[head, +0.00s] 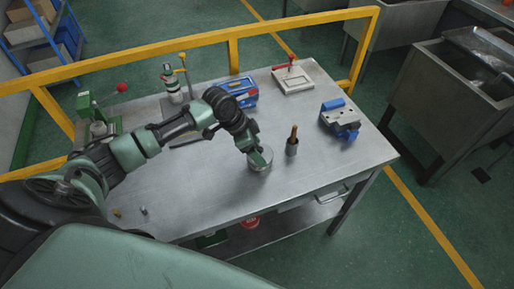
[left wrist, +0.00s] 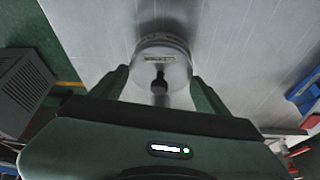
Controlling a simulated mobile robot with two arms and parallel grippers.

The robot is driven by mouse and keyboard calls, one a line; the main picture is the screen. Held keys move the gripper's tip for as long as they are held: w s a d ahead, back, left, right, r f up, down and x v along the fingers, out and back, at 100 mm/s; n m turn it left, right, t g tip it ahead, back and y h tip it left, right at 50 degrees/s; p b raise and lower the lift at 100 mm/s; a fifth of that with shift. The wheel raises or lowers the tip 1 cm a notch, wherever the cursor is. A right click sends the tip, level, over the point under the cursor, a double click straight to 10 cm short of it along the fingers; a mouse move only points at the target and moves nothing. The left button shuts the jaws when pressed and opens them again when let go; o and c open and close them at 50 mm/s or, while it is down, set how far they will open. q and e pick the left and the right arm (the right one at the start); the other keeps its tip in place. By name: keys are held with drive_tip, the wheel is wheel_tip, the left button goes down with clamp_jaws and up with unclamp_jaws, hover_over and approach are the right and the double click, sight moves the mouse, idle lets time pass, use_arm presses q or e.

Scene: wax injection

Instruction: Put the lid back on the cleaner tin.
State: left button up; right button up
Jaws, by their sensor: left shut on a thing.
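The cleaner tin (head: 259,167) is a low, round, light-grey tin on the steel table, under my left gripper (head: 261,157). In the left wrist view, a round grey lid (left wrist: 177,79) with a dark knob and a small label sits between the two green fingers of my left gripper (left wrist: 160,86). The fingers are shut on its sides. The lid lies over or right at the tin, whose pale rim shows behind it; I cannot tell whether it is fully seated. My right gripper is not in view.
A brush in a grey cup (head: 292,148) stands just right of the tin. A blue and grey block (head: 341,121) lies farther right. A blue box (head: 238,92) and a white tray with a red handle (head: 293,79) are at the back. The table's front right is clear.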

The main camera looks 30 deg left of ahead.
use_arm(q)
drive_tip(key=shift+f, duration=0.15)
idle(0.6)
drive_tip(key=shift+p, duration=0.6)
drive_tip(key=shift+c, duration=0.2)
drive_tip(key=o, duration=1.4)
drive_tip(key=shift+o, duration=0.2)
drive_tip(key=shift+r+p, duration=3.5)
drive_tip(key=shift+p, duration=0.1)
clamp_jaws()
